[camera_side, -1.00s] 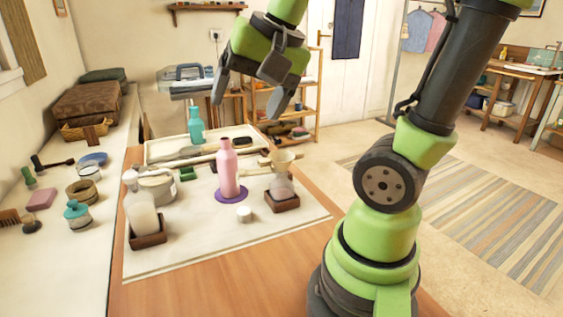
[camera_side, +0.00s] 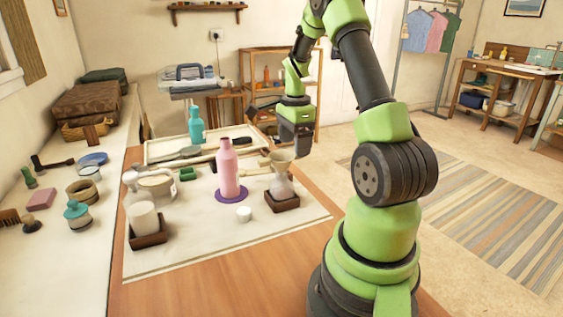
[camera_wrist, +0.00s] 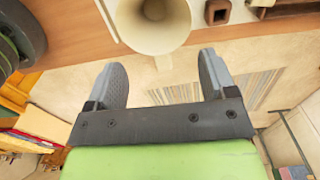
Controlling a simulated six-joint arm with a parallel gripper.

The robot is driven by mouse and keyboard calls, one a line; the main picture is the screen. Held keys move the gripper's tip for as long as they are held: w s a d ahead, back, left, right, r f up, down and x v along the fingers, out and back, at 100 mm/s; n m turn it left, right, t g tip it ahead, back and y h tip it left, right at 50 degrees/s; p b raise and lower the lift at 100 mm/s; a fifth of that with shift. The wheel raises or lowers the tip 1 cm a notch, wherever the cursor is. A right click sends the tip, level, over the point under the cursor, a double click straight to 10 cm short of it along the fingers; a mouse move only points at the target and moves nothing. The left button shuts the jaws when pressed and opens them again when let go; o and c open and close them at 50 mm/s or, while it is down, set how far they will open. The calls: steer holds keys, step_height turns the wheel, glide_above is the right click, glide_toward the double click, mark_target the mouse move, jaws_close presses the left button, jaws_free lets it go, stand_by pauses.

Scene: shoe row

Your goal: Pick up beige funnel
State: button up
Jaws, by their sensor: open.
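The beige funnel (camera_side: 281,160) sits, wide mouth up, on a clear bottle (camera_side: 281,187) that stands in a small dark wooden tray (camera_side: 283,203). In the wrist view the funnel (camera_wrist: 152,40) is seen from above, at the top of the picture just beyond the fingertips. My gripper (camera_side: 303,152) is close to the right of the funnel in the side view and partly hidden by its own body. In the wrist view my gripper (camera_wrist: 162,55) is open and empty, its two grey fingers spread apart, with the funnel roughly centred between their lines.
A pink bottle (camera_side: 227,170) stands on a purple disc left of the funnel. A white cap (camera_side: 244,214) lies in front of it. A teal bottle (camera_side: 196,125) is behind. The front of the white mat is clear.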

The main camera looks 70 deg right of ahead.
steer(key=f, duration=0.5)
steer(key=shift+s+d+f, duration=0.1)
steer(key=shift+d+f, duration=0.1)
steer(key=shift+f, duration=0.2)
steer(key=c, duration=1.1)
